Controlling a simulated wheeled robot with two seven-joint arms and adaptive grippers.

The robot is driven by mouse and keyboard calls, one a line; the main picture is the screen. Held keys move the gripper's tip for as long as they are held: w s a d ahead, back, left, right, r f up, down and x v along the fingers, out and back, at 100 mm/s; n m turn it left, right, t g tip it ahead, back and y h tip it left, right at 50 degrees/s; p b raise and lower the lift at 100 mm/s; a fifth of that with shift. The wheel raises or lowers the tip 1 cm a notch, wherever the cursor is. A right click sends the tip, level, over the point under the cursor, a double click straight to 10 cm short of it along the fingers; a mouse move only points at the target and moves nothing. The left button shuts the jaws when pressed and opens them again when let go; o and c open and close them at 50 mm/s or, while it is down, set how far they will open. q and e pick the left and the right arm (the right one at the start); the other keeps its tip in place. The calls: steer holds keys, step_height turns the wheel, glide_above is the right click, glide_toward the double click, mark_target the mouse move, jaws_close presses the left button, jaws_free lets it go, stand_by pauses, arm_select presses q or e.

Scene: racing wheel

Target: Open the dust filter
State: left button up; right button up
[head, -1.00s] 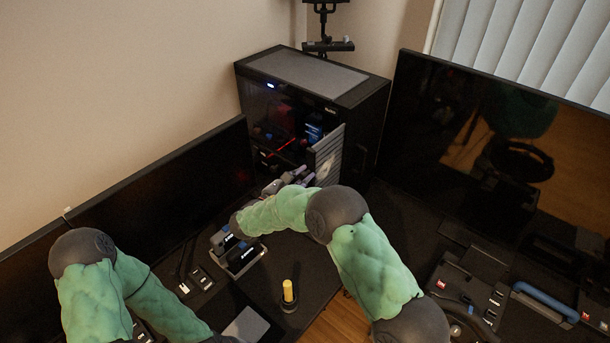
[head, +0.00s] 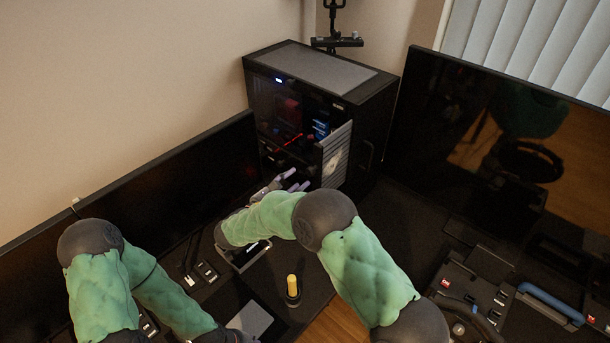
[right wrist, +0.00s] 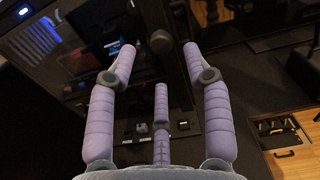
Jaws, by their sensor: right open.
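The dust filter (head: 337,150) is a grey slatted panel on the black computer case (head: 318,75). In the head view it stands swung out at an angle from the case's front, with a pale round pattern on its lower part. My right gripper (head: 291,180) is just left of and below the panel, with a gap visible between them. In the right wrist view its purple fingers (right wrist: 158,52) are spread and empty in front of the case's glass side (right wrist: 45,45). I cannot make out the filter in the wrist view. My left arm reaches the bottom edge; its gripper is not visible.
Dark monitors stand left (head: 165,185) and right (head: 500,150) of the case. A yellow cylinder on a dark base (head: 292,288) stands on the black desk. A case with a blue handle (head: 550,303) lies at the lower right. A stand (head: 336,40) is behind the computer.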

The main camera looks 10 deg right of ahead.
steer(key=v, duration=0.5)
steer(key=shift+s+a, duration=0.1)
steer(key=shift+a, duration=0.1)
stand_by(0.3)
